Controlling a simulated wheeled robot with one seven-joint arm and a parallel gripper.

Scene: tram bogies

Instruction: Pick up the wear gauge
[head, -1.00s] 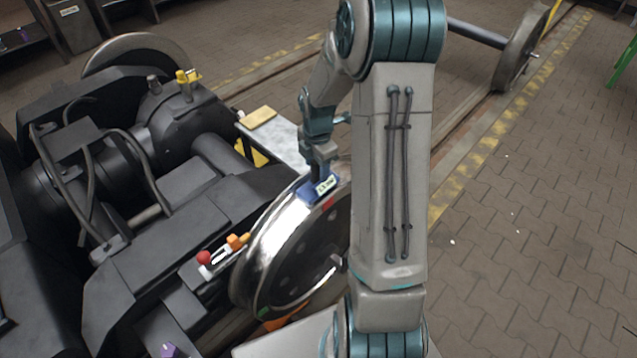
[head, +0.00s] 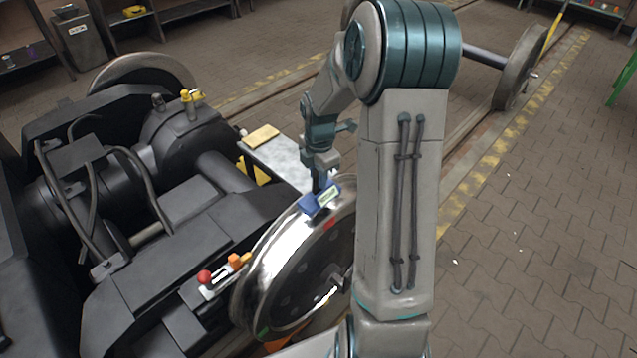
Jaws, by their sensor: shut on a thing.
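The wear gauge (head: 318,202) is a small blue device with a pale display, at the top rim of the steel wheel (head: 276,250). My gripper (head: 321,187) comes down from above and is shut on it. The gauge looks slightly tilted. I cannot tell whether it touches the wheel rim. The fingertips are small and partly hidden against the gauge.
The black bogie frame (head: 160,250) fills the left side. A red knob (head: 204,276) and an orange piece (head: 235,261) sit on it beside the wheel.

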